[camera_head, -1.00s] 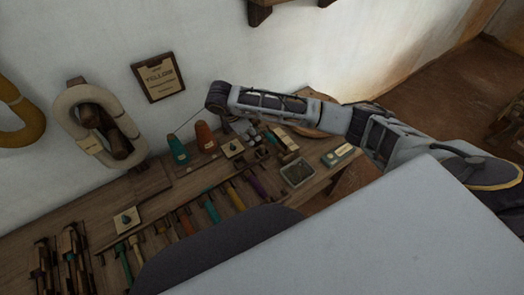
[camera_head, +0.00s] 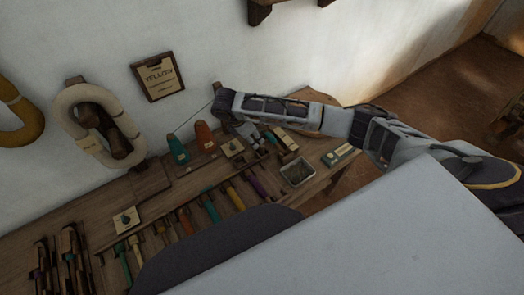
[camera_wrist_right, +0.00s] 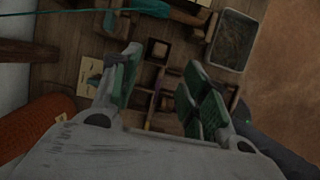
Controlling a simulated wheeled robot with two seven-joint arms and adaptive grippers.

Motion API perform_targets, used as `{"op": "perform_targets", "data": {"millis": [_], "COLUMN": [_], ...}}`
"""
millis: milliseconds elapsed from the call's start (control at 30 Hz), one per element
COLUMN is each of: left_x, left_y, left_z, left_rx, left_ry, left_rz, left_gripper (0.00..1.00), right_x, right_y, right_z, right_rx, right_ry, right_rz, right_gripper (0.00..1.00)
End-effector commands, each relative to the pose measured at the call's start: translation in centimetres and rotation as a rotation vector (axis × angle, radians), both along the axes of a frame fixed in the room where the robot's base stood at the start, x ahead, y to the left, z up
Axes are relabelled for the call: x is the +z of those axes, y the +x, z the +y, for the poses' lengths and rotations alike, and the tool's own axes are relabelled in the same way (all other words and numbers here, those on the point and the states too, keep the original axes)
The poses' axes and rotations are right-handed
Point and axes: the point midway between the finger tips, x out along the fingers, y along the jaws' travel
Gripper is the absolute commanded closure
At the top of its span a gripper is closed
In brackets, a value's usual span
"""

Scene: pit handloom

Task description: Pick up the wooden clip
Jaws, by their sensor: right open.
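My right gripper (camera_head: 254,139) reaches down over the back right of the wooden bench, pointing at a small divided wooden box. In the right wrist view its two green-padded fingers (camera_wrist_right: 160,92) stand apart, with nothing held between them. The divided box (camera_wrist_right: 145,98) shows between and beyond the fingers, with small dark compartments. I cannot make out the wooden clip for certain; the compartments are dark and partly hidden by the fingers. My left gripper is not in view.
A grey tray (camera_head: 297,172) stands right of the box. An orange cone (camera_head: 205,137) and a teal cone (camera_head: 178,150) stand to its left. A white wall (camera_head: 220,45) rises behind.

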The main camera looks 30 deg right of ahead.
Motion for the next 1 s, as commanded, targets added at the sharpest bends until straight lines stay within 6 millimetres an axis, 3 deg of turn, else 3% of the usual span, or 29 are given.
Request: {"op": "perform_targets", "data": {"millis": [400, 1000], "left_x": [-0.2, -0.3], "left_y": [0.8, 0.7], "left_z": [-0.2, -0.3], "left_rx": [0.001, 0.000], "left_ry": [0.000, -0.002], "left_rz": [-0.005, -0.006], "left_gripper": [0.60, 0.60], "right_x": [-4.5, -5.6], "right_y": [0.3, 0.3], "right_z": [-1.9, -2.3], "right_rx": [0.000, 0.000], "right_ry": [-0.001, -0.001], "right_rz": [0.000, 0.001], "right_gripper": [0.55, 0.55]}}
